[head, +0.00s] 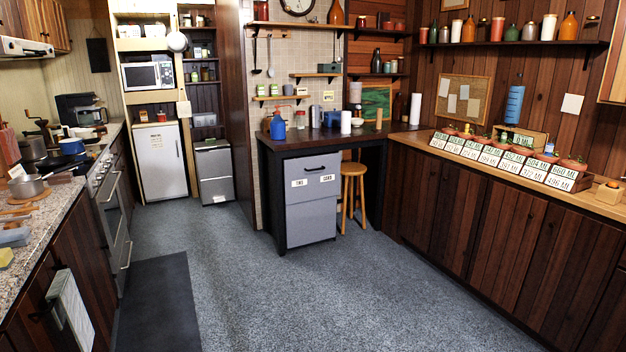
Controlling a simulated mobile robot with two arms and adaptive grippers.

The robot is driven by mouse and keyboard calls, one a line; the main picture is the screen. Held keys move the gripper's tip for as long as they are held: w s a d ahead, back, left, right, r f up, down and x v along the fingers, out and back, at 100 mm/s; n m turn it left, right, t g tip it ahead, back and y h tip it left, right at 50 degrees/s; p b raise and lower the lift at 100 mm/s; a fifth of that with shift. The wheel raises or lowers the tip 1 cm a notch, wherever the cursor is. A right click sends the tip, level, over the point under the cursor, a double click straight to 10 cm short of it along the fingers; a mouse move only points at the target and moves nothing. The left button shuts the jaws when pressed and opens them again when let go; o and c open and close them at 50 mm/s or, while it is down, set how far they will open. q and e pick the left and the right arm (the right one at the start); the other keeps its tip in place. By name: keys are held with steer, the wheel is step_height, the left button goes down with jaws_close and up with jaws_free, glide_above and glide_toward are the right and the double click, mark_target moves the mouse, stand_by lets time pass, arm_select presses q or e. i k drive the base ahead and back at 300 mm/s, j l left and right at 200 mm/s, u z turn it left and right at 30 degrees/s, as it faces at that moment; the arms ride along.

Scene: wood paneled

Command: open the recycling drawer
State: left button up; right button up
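A grey drawer unit (311,200) stands under the dark counter in the middle of the head view. Its front is flush and looks shut. It has a black bar handle (315,169) near the top and two small white labels whose wording is too small to read surely. A second grey unit (215,177) with a handle stands further back, left of the wood partition, and also looks shut. I cannot tell from the labels which one is for recycling. Neither of my grippers is in view.
Open grey carpet (260,290) lies in front of the drawer unit. A wooden stool (353,190) stands close to its right. A dark mat (158,305) lies at the left by the stove. Wood cabinets (490,220) line the right side.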

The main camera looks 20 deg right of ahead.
mark_target(308, 177)
steer(key=i+l+z, duration=0.25)
steer(key=i+z, duration=0.3)
steer(key=i, duration=0.15)
steer(key=i+l+z, duration=0.1)
steer(key=i+z, duration=0.2)
steer(key=i, duration=3.35)
